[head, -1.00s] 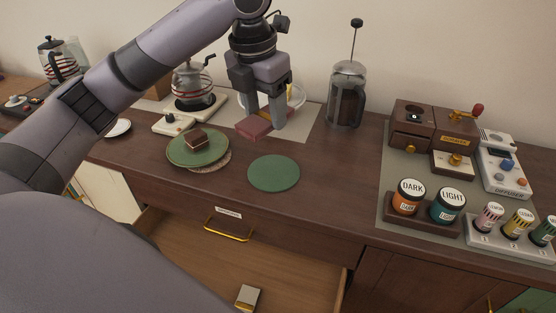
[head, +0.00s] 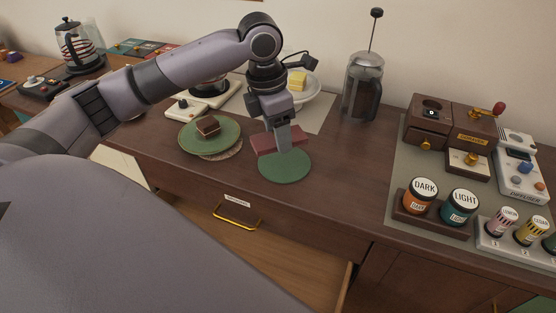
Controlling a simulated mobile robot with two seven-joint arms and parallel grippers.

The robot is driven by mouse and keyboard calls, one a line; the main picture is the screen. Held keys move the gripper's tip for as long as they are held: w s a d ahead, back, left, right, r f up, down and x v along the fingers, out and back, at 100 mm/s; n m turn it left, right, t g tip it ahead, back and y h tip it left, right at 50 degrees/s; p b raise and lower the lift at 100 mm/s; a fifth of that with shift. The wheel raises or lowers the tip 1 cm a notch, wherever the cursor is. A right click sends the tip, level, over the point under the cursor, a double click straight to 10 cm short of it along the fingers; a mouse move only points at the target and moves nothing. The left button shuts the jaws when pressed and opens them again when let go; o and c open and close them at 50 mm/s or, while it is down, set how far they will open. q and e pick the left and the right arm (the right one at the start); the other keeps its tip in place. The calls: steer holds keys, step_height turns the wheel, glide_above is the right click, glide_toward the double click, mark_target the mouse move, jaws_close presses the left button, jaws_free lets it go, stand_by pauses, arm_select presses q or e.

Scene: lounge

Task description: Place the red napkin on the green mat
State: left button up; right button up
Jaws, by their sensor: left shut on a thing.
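The red napkin (head: 264,144) is a flat, folded, dark red piece in the head view. My left gripper (head: 286,148) is shut on it and holds it over the far part of the round green mat (head: 284,169). The near part of the mat is bare. I cannot tell whether the napkin touches the mat or hangs just above it. The gripper fingers hide the middle of the napkin. My right gripper is not in view.
A green plate (head: 190,137) with a brown cake piece (head: 208,125) stands left of the mat. A French press (head: 362,88) and a white plate with a yellow block (head: 297,81) stand behind. Jars (head: 421,196) are at right. A drawer (head: 300,262) is open below.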

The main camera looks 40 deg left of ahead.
mark_target(279, 171)
arm_select(q)
step_height(279, 171, down, 8)
steer(key=shift+f, duration=0.1)
stand_by(0.4)
steer(key=o, duration=1)
steer(key=shift+f, duration=0.1)
steer(key=shift+o, duration=0.2)
steer(key=r, duration=0.4)
steer(key=s+r, duration=0.1)
steer(key=r, duration=0.3)
steer(key=a+r, duration=0.1)
steer(key=r, duration=0.3)
steer(key=shift+s+r, duration=0.1)
steer(key=shift+s, duration=0.15)
steer(key=shift+s, duration=0.1)
